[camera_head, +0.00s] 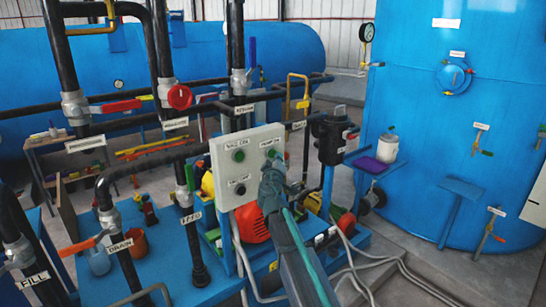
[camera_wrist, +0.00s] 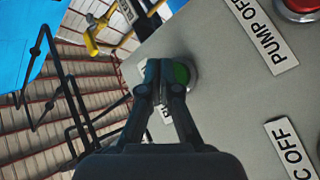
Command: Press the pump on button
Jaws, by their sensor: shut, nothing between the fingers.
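The grey control panel (camera_head: 222,167) carries labelled push buttons. The green pump on button (camera_head: 272,153) is at its upper right, under the PUMP ON label (camera_head: 269,142). My gripper (camera_head: 272,168) is shut and empty, just in front of the panel's right side, and hides the button below. In the wrist view my fingertips (camera_wrist: 160,68) overlap the left part of a green button (camera_wrist: 182,75) and mostly hide its label. I cannot tell whether the fingertips touch the button.
The wrist view shows the red button (camera_wrist: 300,5) with its PUMP OFF label (camera_wrist: 265,35), and the VAC OFF label (camera_wrist: 292,145). The green VAC ON button (camera_head: 239,155) is left of my gripper. A black filter housing (camera_head: 331,135) stands close to the panel's right.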

